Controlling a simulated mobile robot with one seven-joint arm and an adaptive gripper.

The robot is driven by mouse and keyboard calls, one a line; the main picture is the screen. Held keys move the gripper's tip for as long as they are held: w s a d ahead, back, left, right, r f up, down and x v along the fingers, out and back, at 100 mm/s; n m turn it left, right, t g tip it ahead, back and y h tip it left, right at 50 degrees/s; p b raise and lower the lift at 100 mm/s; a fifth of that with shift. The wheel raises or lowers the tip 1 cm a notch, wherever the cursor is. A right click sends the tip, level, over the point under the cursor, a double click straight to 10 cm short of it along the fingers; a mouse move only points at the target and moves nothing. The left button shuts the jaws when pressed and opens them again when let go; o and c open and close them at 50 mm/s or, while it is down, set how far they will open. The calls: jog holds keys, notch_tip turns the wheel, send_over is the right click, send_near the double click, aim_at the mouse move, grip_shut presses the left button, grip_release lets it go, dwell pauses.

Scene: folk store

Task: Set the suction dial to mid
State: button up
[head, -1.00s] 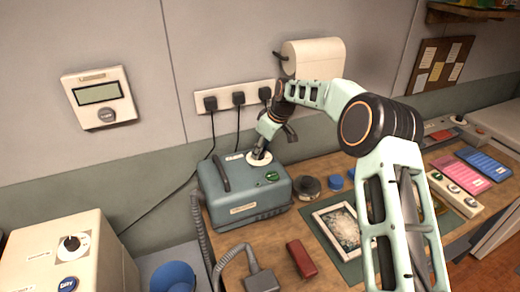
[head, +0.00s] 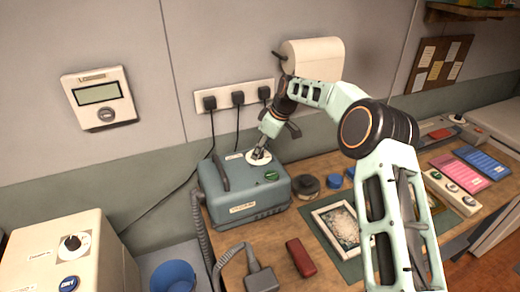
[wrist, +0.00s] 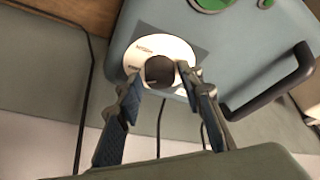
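The suction dial is a dark round knob (wrist: 159,69) on a white disc (wrist: 143,50), set in the top of a blue-grey box (head: 243,190). In the head view the white disc (head: 258,158) shows at the box's back right, partly covered by my fingers. My gripper (head: 260,150) points down at the dial from above. In the wrist view my gripper (wrist: 158,76) is open, with one finger on each side of the knob and gaps beside it. The disc's labels are too small to read, and the knob's pointing direction is unclear.
The box has a dark handle (head: 221,173) and a green knob (head: 271,176). A grey hose (head: 203,240) hangs at its left. A paper roll (head: 313,58) and plugged sockets (head: 235,96) are on the wall behind. A framed picture (head: 340,226) lies at the right.

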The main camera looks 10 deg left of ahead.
jog(key=shift+o, duration=0.7)
jog(key=v, duration=1.2)
jog(key=shift+s+a+r, duration=0.1)
jog(key=shift+a, duration=0.05)
